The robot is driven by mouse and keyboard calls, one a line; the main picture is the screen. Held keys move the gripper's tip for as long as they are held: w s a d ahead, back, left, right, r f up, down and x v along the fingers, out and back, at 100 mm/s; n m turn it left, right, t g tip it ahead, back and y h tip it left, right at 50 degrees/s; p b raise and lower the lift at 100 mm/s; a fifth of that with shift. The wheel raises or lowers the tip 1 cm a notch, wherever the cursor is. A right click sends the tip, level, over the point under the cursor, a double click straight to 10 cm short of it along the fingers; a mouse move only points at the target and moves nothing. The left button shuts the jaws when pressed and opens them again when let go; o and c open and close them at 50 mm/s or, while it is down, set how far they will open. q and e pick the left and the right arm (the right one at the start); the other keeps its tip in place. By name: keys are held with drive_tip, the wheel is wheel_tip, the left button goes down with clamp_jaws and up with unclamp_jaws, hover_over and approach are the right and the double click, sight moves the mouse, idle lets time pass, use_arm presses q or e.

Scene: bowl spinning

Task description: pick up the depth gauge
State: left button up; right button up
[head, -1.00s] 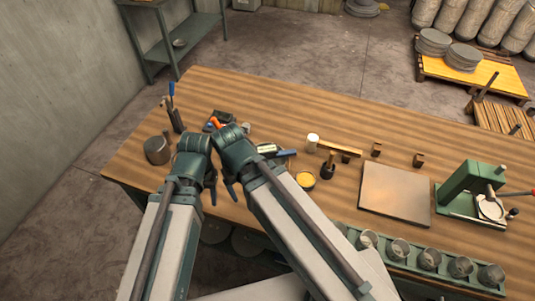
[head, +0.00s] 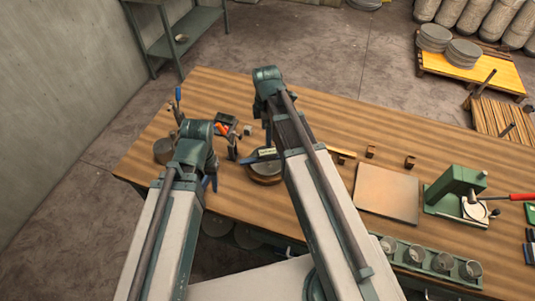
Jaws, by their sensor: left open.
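A small device with a pale display and a blue bar, which looks like the depth gauge (head: 267,152), lies by a round brown wheel or bowl (head: 265,175) left of my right forearm. The forearm may cover part of it. My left gripper (head: 210,183) is open and points down over the front left of the table, left of that device. It is partly hidden by its own wrist. My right gripper (head: 269,125) hangs below its raised wrist, beyond the device. Its fingers are too small and covered to read.
On the wooden table (head: 330,130), a grey pot (head: 163,150) and a dark tray with an orange item (head: 224,125) stand at the left. A square board (head: 387,193), a green press (head: 456,190) and a rack of cups (head: 417,257) are at the right.

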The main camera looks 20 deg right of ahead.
sight(268, 152)
wheel_tip(268, 152, down, 9)
drive_tip(key=b, duration=0.8)
drive_tip(key=shift+b, duration=0.4)
drive_tip(key=shift+r, duration=0.15)
drive_tip(key=f+b, duration=0.4)
drive_tip(key=shift+s+d+f, duration=0.1)
drive_tip(key=shift+s, duration=0.3)
drive_tip(key=shift+f+b, duration=0.6)
drive_tip(key=shift+r, duration=0.1)
clamp_jaws()
